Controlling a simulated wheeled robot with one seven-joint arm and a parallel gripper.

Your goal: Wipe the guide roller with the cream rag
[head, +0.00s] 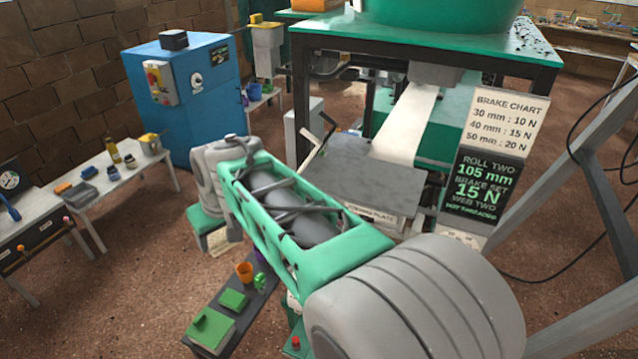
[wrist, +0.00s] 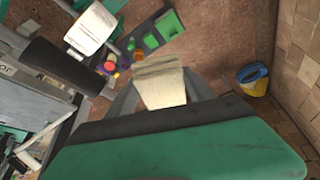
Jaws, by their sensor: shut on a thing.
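In the wrist view the cream rag (wrist: 158,78) is a pale folded pad held between the grey fingers of my gripper (wrist: 160,92), which is shut on it. A dark cylindrical roller (wrist: 65,66) lies to the left of the rag, apart from it in the picture. It may be the guide roller, but I cannot tell for sure. A cream-white block or roll (wrist: 90,28) shows above it.
In the head view a grey plate (head: 375,165) and white paper strip (head: 408,125) belong to the machine. A low dark bench (head: 215,285) holds an orange cup (head: 245,272) and green pads. A blue cabinet (head: 205,110) stands behind. A blue-yellow bucket (wrist: 252,80) stands near the wall.

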